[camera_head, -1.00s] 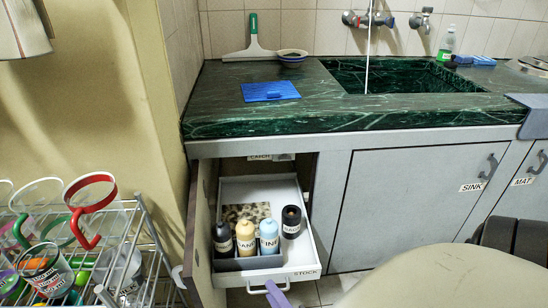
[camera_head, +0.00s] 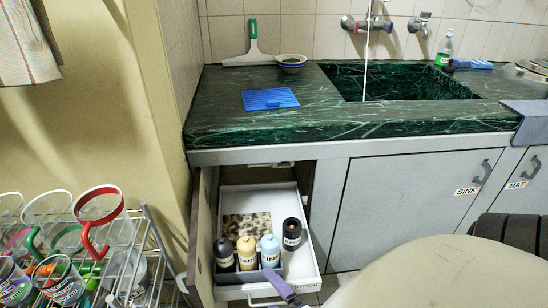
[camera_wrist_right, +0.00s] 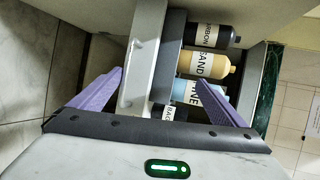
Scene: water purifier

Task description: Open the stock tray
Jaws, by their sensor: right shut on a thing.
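The white stock tray (camera_head: 313,262) is a drawer pulled out of the open cabinet below the counter, its front labelled STOCK. It holds several labelled bottles: a black bottle (camera_head: 224,256), a yellow sand bottle (camera_head: 246,253), a light blue bottle (camera_head: 270,250) and another dark bottle (camera_head: 292,234). My right gripper (camera_wrist_right: 160,98) has its purple fingers on either side of the tray's front part and is shut on it. One purple finger shows at the tray front in the head view (camera_head: 279,284). The exact contact is hidden. My left gripper is out of view.
An open cabinet door (camera_head: 203,235) stands along the tray's left side. A wire rack (camera_head: 150,240) with cups and mugs is at the left. The closed sink door (camera_head: 400,205) is to the right. The green counter (camera_head: 220,110) is above.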

